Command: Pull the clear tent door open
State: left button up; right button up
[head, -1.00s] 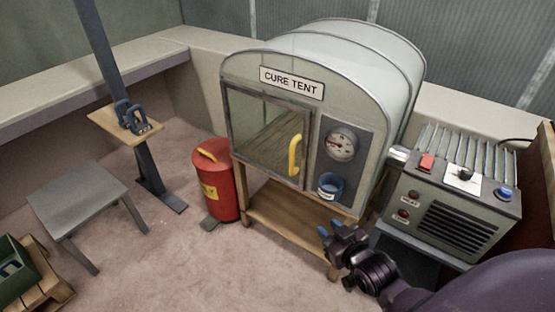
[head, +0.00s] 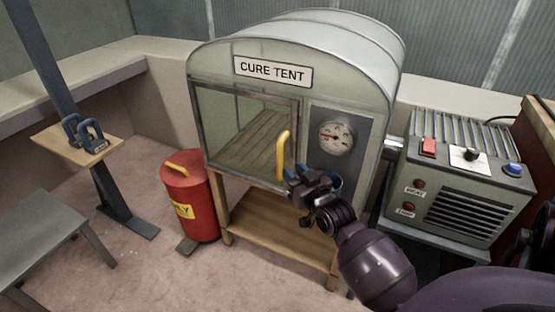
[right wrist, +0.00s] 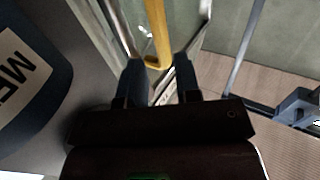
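The cure tent (head: 350,85) stands on a wooden stand. Its clear door (head: 235,115) has a dark metal frame and looks shut. A yellow upright handle (head: 283,152) is on the door's right side. My right gripper (head: 297,176) is at the handle's lower end and covers part of it. In the right wrist view, the two blue fingers of the right gripper (right wrist: 159,72) are apart, with the lower end of the yellow handle (right wrist: 156,35) between or just beyond their tips. I cannot tell whether they touch it. My left gripper is not in view.
A blue cup, mostly hidden behind my right gripper, shows its label in the wrist view (right wrist: 22,75). A gauge (head: 335,137) is above it. A red bin (head: 187,205) stands left of the stand. A grey heater box (head: 450,190) is at right. Floor is open in front.

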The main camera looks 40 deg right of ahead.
aim_at(281, 160)
jog(key=w, duration=0.2)
jog(key=w+b, duration=0.1)
jog(key=w, duration=0.1)
jog(key=w+d, duration=0.1)
jog(key=w, duration=0.1)
jog(key=shift+d+f, duration=0.1)
jog(key=shift+f, duration=0.15)
jog(key=shift+w+d+r+b, duration=0.1)
jog(key=shift+w+b, duration=0.1)
jog(key=shift+w, duration=0.2)
jog(key=shift+w+d+r+b, duration=0.1)
jog(key=shift+w+b, duration=0.05)
jog(key=shift+w, duration=0.2)
jog(key=shift+c, duration=0.5)
jog(key=shift+a, duration=0.1)
grip_shut()
